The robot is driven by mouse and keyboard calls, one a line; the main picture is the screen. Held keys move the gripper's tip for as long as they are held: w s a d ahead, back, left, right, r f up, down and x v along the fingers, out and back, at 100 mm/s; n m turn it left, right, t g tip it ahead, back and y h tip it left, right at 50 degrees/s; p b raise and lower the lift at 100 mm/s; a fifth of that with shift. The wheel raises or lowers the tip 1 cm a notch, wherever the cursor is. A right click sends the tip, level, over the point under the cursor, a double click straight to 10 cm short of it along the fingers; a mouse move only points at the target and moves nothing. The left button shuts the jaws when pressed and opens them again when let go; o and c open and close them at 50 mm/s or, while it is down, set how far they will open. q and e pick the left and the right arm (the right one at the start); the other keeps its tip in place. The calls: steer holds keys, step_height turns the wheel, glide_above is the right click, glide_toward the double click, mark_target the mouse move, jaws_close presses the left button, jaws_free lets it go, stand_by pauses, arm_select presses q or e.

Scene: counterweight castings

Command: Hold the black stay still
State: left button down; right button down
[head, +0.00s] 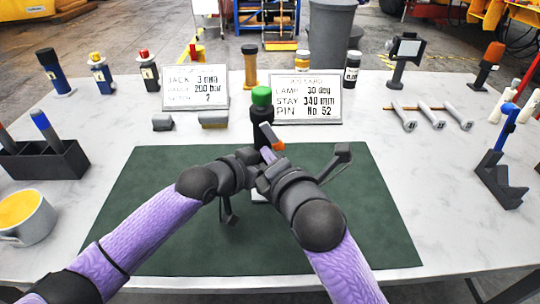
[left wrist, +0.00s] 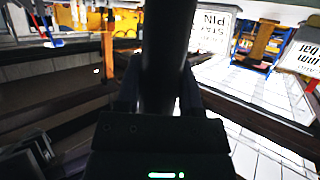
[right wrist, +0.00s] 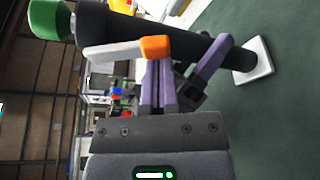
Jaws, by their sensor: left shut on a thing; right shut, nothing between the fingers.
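The black stay (head: 262,113) stands on the green mat, with a green cap (head: 261,96) on top. Its white foot (right wrist: 252,61) rests on the mat in the right wrist view. A grey lever with an orange tip (right wrist: 155,47) sticks out from its upper part. My left gripper (left wrist: 160,98) is shut around the black shaft (left wrist: 168,50), below the lever; its fingers are mostly hidden in the head view. My right gripper (right wrist: 157,72) is shut and empty, its purple fingertips close to the orange tip. Whether they touch it I cannot tell.
The green mat (head: 345,240) is otherwise clear. Two signs (head: 195,88) (head: 306,97) stand behind it. A mug (head: 25,218) and a dark holder (head: 45,163) are at left. A blue-and-black stand (head: 500,180) and several metal pins (head: 430,115) are at right.

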steer(key=shift+d+r+n, duration=0.15)
steer(key=shift+d+n, duration=0.25)
steer(key=shift+n, duration=0.2)
stand_by(0.5)
steer(key=d+n+h, duration=0.1)
steer(key=d+r+n+h, duration=0.1)
steer(key=n, duration=0.1)
steer(key=shift+g, duration=0.4)
steer(key=n, duration=0.1)
steer(key=d+r+n+h, duration=0.1)
steer(key=r+n+h, duration=0.1)
steer(key=n, duration=0.1)
steer(key=shift+d, duration=0.4)
steer(key=shift+w+d+r, duration=0.1)
steer(key=shift+d+r, duration=0.1)
steer(key=shift+d, duration=0.5)
